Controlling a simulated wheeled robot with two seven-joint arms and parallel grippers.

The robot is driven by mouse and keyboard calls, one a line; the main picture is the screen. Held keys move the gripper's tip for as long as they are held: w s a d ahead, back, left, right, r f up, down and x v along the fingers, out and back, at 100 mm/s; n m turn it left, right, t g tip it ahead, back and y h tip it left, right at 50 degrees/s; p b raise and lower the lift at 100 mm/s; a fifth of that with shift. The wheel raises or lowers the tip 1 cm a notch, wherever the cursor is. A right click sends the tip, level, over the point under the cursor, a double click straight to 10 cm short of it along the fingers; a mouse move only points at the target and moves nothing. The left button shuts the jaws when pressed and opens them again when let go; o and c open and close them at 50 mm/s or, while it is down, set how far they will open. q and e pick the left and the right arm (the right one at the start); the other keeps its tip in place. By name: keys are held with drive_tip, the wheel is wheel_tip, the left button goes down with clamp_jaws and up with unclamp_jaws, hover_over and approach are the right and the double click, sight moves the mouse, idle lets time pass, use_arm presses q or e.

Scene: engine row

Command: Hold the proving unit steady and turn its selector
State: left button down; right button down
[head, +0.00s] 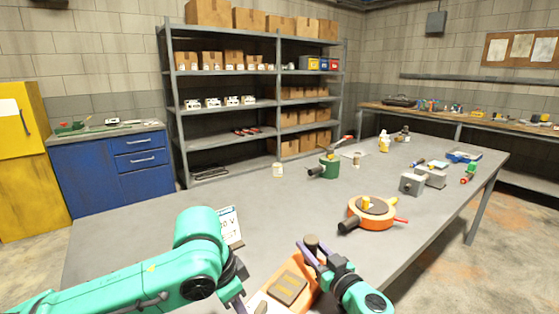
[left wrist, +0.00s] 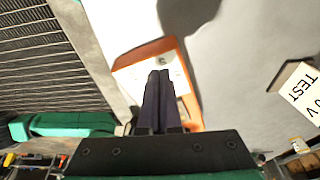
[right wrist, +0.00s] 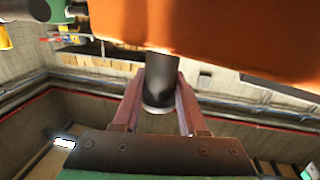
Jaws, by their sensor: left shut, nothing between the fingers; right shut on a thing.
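The orange proving unit (head: 304,268) is at the near edge of the table, with a white face and a dark panel. Its orange rim and white face also show in the left wrist view (left wrist: 188,84). My right gripper (head: 315,250) is shut on the unit's dark round handle (right wrist: 158,85), with a finger on each side. My left gripper (left wrist: 158,78) is shut and empty, over the unit's white face in its wrist view; whether it touches is unclear. A small grey round part (left wrist: 163,57) shows on the face beyond its fingertips; I cannot tell if it is the selector.
A card reading TEST and 0 V (head: 230,226) stands left of the unit. An orange round device (head: 371,213), a green device (head: 326,168) and grey boxes (head: 412,184) stand farther back on the table (head: 150,225). The table's left part is mostly clear.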

use_arm(q)
drive_tip(key=shift+w+d, duration=0.15)
drive_tip(key=shift+d, duration=0.2)
idle(0.6)
drive_tip(key=shift+d, duration=0.1)
drive_tip(key=shift+s+d, duration=0.15)
drive_tip(key=shift+s, duration=0.2)
drive_tip(key=shift+s, duration=0.15)
idle(0.4)
drive_tip(key=shift+s+a, duration=0.15)
drive_tip(key=shift+a, duration=0.1)
drive_tip(key=v, duration=0.4)
drive_tip(key=d+v, duration=0.1)
drive_tip(key=shift+w+r, duration=0.35)
drive_tip(key=shift+r, duration=0.2)
